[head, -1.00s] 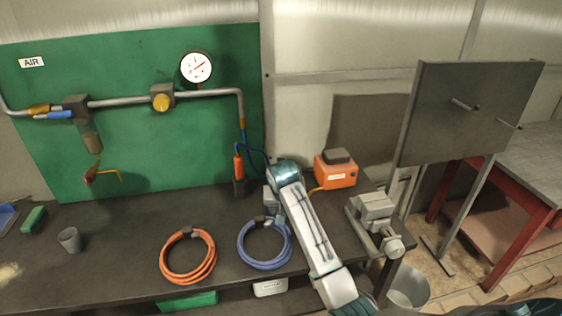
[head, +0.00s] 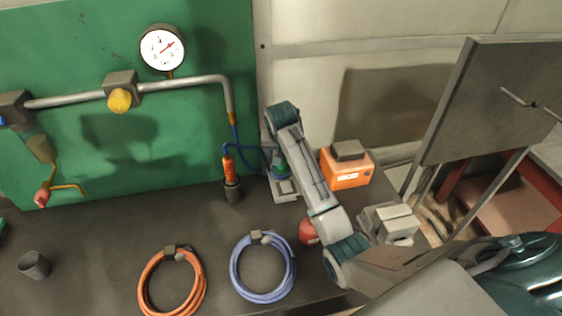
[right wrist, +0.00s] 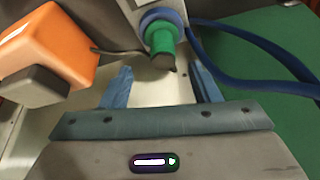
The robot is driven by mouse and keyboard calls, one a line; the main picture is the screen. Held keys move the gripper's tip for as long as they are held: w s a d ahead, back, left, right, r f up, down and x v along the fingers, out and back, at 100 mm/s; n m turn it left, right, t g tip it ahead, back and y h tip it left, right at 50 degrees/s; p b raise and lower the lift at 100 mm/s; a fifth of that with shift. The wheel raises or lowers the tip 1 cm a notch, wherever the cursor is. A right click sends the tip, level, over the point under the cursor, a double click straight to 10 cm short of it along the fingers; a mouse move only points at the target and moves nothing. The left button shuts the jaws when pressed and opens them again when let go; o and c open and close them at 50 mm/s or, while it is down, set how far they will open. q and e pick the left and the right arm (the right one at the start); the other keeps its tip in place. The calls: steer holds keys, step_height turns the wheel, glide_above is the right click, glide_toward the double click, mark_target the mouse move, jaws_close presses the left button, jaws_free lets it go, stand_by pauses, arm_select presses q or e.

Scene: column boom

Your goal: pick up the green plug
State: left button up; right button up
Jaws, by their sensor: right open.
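The green plug (right wrist: 161,42) is a short green cylinder in a blue ring, in the upper middle of the right wrist view. Its dark end points toward my right gripper (right wrist: 161,68), which is open and empty. The two blue fingers stand apart on either side, below the plug in the picture, and do not close on it. In the head view my right arm covers most of the gripper. A small green patch (head: 280,169) beside the arm seems to be the plug. My left gripper is not in view.
An orange box (head: 346,168) with a dark top stands close to the right. Blue hose (right wrist: 255,80) loops beside the plug. Blue (head: 262,292) and orange (head: 147,285) hose coils lie on the bench. A vise (head: 392,222) and grey upright panel (head: 490,100) are at right.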

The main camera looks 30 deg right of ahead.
steer(key=shift+x, duration=1)
steer(key=shift+w+d+f+p, duration=0.15)
steer(key=shift+w+f+p, duration=0.05)
steer(key=shift+f+p, duration=0.15)
steer(key=p+x, duration=0.2)
steer(key=x, duration=0.1)
steer(key=shift+w+f+p, duration=0.25)
steer(key=shift+f+p, duration=0.05)
steer(key=shift+w+f, duration=0.1)
steer(key=shift+f, duration=0.25)
steer(key=shift+w+d+f, duration=0.1)
steer(key=shift+f, duration=0.25)
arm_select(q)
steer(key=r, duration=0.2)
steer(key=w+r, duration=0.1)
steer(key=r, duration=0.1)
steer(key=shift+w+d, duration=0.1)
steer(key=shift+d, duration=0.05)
arm_select(e)
steer(key=c, duration=1.2)
